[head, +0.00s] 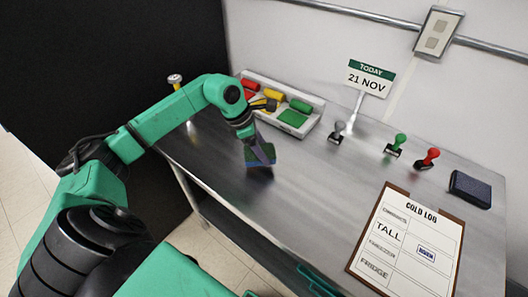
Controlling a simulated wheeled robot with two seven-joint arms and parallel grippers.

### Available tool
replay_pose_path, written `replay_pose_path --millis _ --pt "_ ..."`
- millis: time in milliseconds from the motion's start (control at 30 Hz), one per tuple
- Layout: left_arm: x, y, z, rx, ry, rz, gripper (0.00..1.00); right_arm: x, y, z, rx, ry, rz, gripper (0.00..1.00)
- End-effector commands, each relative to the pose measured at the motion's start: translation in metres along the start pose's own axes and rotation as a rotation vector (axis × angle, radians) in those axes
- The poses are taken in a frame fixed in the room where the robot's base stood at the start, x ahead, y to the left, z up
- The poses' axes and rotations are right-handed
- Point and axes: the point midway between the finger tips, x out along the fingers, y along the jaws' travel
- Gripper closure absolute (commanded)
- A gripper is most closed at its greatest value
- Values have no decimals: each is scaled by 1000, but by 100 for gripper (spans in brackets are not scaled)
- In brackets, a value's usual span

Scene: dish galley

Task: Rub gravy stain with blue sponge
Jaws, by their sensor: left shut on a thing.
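My left gripper (257,152) reaches over the metal table from the left, fingers pointing down. It is shut on a small dark blue thing (260,172), mostly hidden by the fingers, at or just above the tabletop. I cannot tell whether it is a sponge or whether it touches the table. No gravy stain can be made out; the surface under the gripper is partly hidden. My right gripper is not in view.
Behind the gripper stands a white tray (318,122) with red, yellow and green items. Grey (337,131), green (396,143) and red (428,157) stamps, a dark pad (470,189) and a "COLD LOG" clipboard (410,243) lie to the right. The middle tabletop is clear.

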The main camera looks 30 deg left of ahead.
Motion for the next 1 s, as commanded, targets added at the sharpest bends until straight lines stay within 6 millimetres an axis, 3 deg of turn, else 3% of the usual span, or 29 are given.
replay_pose_path --millis 433,1000 --pt "-41 3 10 -6 1 4 72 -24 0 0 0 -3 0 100" --pt "-44 4 10 -7 0 3 72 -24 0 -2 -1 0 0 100"
